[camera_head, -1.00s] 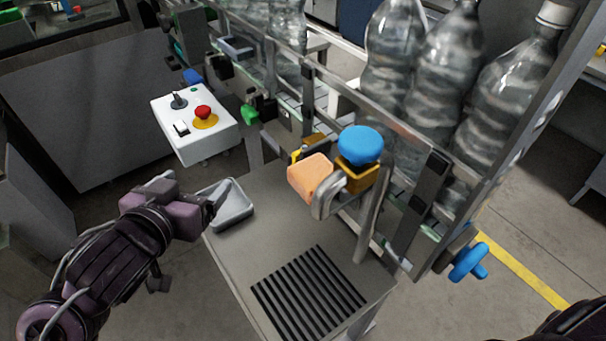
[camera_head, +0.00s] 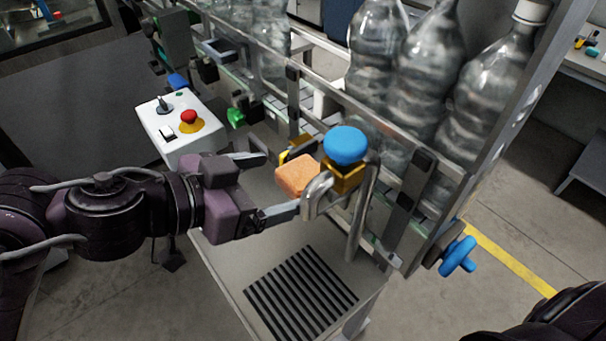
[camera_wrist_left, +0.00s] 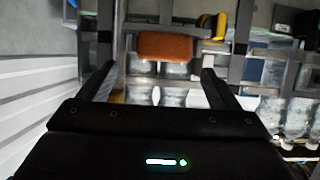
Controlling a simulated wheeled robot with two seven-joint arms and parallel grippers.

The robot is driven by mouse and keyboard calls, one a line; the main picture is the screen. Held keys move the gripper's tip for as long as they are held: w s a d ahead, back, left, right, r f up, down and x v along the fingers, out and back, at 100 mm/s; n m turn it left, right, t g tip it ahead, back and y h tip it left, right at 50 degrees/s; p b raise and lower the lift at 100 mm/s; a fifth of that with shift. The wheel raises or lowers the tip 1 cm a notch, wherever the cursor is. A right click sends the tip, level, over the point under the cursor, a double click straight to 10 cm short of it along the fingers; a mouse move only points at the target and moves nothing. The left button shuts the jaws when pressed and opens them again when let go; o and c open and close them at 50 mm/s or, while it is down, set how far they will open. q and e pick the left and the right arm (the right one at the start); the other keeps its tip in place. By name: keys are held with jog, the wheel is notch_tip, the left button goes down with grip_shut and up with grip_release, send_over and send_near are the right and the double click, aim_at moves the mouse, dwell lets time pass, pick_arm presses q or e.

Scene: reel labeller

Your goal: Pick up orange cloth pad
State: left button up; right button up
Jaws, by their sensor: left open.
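The orange cloth pad (camera_head: 296,176) is a small block-shaped pad beside a bent metal tube bracket at the conveyor's near side. My left gripper (camera_head: 274,186) is open, its two fingers pointing right toward the pad, with the pad just beyond the fingertips. In the left wrist view the pad (camera_wrist_left: 166,47) shows ahead, between the lines of the two open fingers (camera_wrist_left: 155,80). Nothing is between the fingers. A dark part of my right arm shows at the lower right corner of the head view; its gripper is out of view.
A blue round knob (camera_head: 345,145) on a yellow block stands right behind the pad. The metal bracket (camera_head: 318,193) is close to the lower finger. A white control box (camera_head: 180,130) with a red button is left. Large bottles (camera_head: 425,75) stand on the conveyor. A slotted grate (camera_head: 300,293) lies below.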

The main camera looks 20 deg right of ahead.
aim_at(296, 175)
pick_arm(q)
jog(key=x, duration=0.4)
jog(key=shift+w+d, duration=0.1)
jog(key=shift+w, duration=0.15)
jog(key=shift+c, duration=0.5)
jog(key=c, duration=1)
